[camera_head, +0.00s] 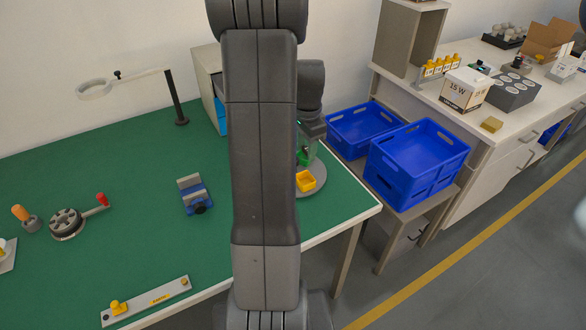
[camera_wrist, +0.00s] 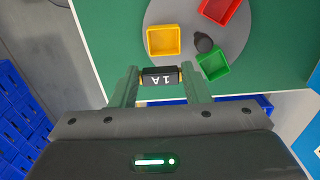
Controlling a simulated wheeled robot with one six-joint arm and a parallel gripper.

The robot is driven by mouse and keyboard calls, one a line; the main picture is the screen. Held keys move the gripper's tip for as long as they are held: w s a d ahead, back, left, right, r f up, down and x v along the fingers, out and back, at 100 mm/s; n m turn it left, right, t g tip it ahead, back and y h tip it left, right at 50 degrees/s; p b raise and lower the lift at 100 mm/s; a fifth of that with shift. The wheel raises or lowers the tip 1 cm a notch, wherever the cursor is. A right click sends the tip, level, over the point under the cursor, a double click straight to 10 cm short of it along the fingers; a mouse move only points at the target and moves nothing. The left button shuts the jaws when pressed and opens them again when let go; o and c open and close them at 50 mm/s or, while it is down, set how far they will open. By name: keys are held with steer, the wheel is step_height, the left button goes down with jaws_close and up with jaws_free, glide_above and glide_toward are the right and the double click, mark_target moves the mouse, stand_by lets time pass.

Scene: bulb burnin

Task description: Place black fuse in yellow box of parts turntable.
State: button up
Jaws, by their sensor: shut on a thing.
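In the wrist view, my gripper (camera_wrist: 160,80) is shut on the black fuse (camera_wrist: 160,77), which has "1 A" printed on it and brass-coloured end caps. The fuse lies across between the two green fingers. The yellow box (camera_wrist: 163,41) sits on the grey parts turntable (camera_wrist: 185,15), just ahead of the fuse in the picture; it looks empty. In the head view, the yellow box (camera_head: 306,181) stands near the turntable's front edge (camera_head: 317,188). My arm hides part of the turntable there, and the fuse cannot be made out.
A green box (camera_wrist: 213,64), a red box (camera_wrist: 219,9) and a dark central knob (camera_wrist: 203,42) are also on the turntable. The turntable stands near the right end of the green table (camera_head: 130,220). Blue crates (camera_head: 415,160) stand to the right. A blue vise (camera_head: 194,194) is left of my arm.

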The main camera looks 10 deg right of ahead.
steer(key=shift+w+a+f, duration=0.15)
steer(key=shift+w+f, duration=0.05)
steer(key=shift+w, duration=0.1)
step_height(320, 180, down, 10)
steer(key=shift+r+p, duration=0.2)
steer(key=shift+p, duration=0.4)
steer(key=shift+f, duration=0.1)
